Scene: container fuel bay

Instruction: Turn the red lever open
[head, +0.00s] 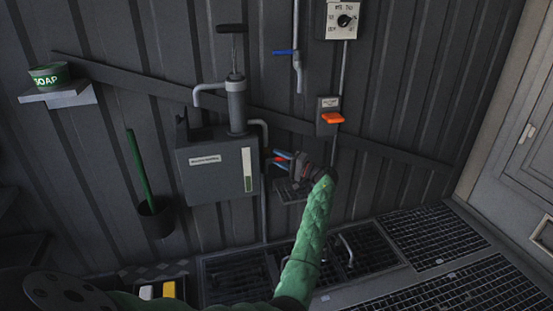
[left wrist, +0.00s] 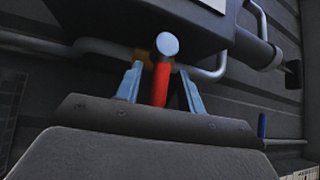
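The red lever (left wrist: 160,85) stands between the two pale blue fingers of my left gripper (left wrist: 161,87) in the left wrist view. A gap shows on each side of it, so the fingers are open around it. A pale round cap (left wrist: 168,44) shows at its upper end. Behind it is a brass-coloured fitting on a grey pipe. In the head view my left gripper (head: 284,161) is at the right side of the grey tank, and the lever is mostly hidden by the fingers. My right gripper is not in view.
The grey tank (head: 206,178) with a hand pump (head: 237,105) is just left of the gripper. An orange switch (head: 333,118) and a blue-handled tap (head: 287,52) are on the wall. A green stick stands in a dark cup (head: 155,220). Floor grating (head: 430,237) lies below.

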